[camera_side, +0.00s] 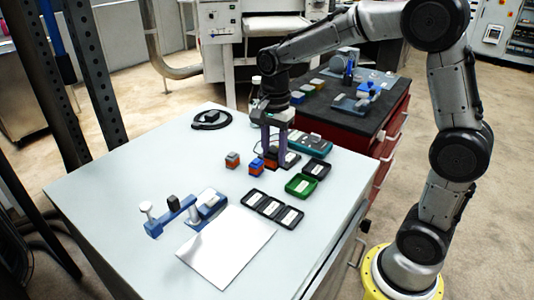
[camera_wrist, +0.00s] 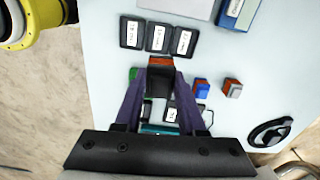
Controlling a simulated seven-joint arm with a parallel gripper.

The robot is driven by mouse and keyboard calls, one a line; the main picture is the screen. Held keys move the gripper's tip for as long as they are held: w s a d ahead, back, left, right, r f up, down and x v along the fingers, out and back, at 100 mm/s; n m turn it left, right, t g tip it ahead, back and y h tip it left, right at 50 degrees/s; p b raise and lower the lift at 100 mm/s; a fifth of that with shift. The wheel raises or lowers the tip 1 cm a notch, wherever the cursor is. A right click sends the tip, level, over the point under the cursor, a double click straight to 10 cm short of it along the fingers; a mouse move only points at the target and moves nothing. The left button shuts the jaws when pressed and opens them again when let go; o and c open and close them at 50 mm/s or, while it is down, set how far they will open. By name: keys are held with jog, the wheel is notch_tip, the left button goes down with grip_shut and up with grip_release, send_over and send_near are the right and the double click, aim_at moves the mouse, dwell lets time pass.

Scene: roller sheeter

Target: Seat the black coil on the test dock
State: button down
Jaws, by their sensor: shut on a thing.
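The black coil, a dark block with an orange-red band, is between my gripper's fingers (camera_side: 268,150). In the wrist view the black coil (camera_wrist: 160,82) shows between the two purple fingers, held upright. My gripper is shut on it, low over the table; whether its base touches the table I cannot tell. A flat black pad with a pale label (camera_side: 291,159) lies just right of it, beside a teal meter (camera_side: 308,142). I cannot tell for sure if this pad is the test dock. My fingers partly hide it.
A blue-and-orange coil (camera_side: 256,167) and a grey-and-orange coil (camera_side: 232,160) stand close left. A green tray (camera_side: 300,187), a black tray (camera_side: 317,169) and labelled black trays (camera_side: 271,207) lie nearby. A blue lever fixture (camera_side: 185,209), white sheet (camera_side: 228,247) and coiled black cable (camera_side: 211,120) lie further off.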

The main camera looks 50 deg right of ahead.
jog(key=w+d+f, duration=0.2)
jog(key=w+d, duration=1.1)
jog(key=d, duration=0.2)
jog(key=shift+m, duration=0.4)
jog(key=shift+s+d+f, duration=0.1)
jog(key=shift+d+f, duration=0.55)
jog(key=shift+f, duration=0.7)
jog(key=shift+s+d+f, duration=0.1)
jog(key=shift+d+f, duration=0.6)
jog(key=shift+f, duration=0.6)
jog(key=shift+s+d+f, duration=0.1)
jog(key=shift+d+f, duration=0.55)
jog(key=shift+f, duration=0.7)
jog(key=shift+f, duration=1.05)
jog(key=shift+c, duration=2.1)
grip_release()
jog(key=shift+o, duration=0.2)
